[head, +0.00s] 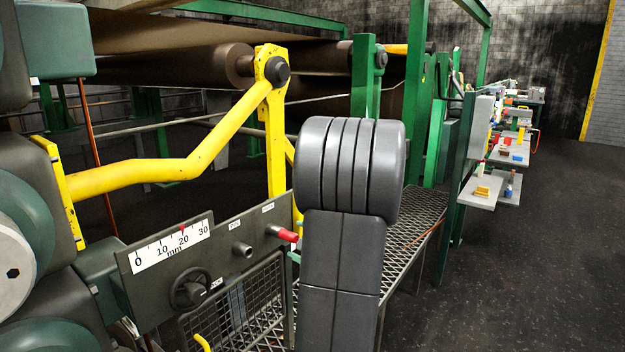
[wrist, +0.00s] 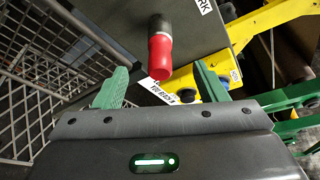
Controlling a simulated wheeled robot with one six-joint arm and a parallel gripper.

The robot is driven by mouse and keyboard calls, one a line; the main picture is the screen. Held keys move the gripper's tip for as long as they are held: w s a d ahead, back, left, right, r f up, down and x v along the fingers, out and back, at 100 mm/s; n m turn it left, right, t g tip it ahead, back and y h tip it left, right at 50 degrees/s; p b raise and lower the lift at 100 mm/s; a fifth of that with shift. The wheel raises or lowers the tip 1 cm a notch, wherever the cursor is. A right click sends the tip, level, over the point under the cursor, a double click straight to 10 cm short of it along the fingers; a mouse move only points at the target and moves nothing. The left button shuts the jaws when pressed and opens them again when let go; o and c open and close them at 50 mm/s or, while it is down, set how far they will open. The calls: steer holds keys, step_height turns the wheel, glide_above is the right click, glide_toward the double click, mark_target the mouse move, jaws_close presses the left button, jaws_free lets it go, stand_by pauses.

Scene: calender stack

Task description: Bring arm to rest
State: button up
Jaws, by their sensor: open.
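My arm (head: 345,220) stands upright in the middle of the head view, a dark grey link with a thick ribbed joint at its top. It hides what lies behind it, and my gripper does not show there. In the wrist view my gripper (wrist: 161,84) has its two green fingers wide apart and holds nothing. A red-capped lever (wrist: 160,55) sticks out from a dark panel ahead of the gap between the fingers; I cannot tell its exact distance. The same red lever (head: 287,235) shows just left of my arm in the head view.
The dark panel (head: 226,258) carries a 0–30 mm scale (head: 173,243) and a black knob (head: 190,290). A yellow bar (head: 150,176) runs above it. A mesh guard (head: 240,305) is below. Grey shelves (head: 478,192) with small objects stand at right; the dark floor (head: 540,240) there is open.

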steer(key=s+d+b, duration=0.1)
steer(key=s+d, duration=0.2)
steer(key=d, duration=0.2)
steer(key=w+a, duration=0.1)
steer(key=a, duration=0.1)
steer(key=w+a+p, duration=0.1)
steer(key=a, duration=0.1)
steer(key=w+a, duration=0.1)
steer(key=a, duration=0.1)
steer(key=shift+w+r+p, duration=0.1)
steer(key=shift+w+p, duration=0.15)
steer(key=shift+p, duration=0.15)
steer(key=shift+d, duration=0.3)
steer(key=s+d+p, duration=0.1)
steer(key=s+d, duration=0.1)
steer(key=d, duration=0.1)
steer(key=shift+s+d+p, duration=0.1)
steer(key=shift+s+p, duration=0.2)
steer(key=shift+p, duration=0.1)
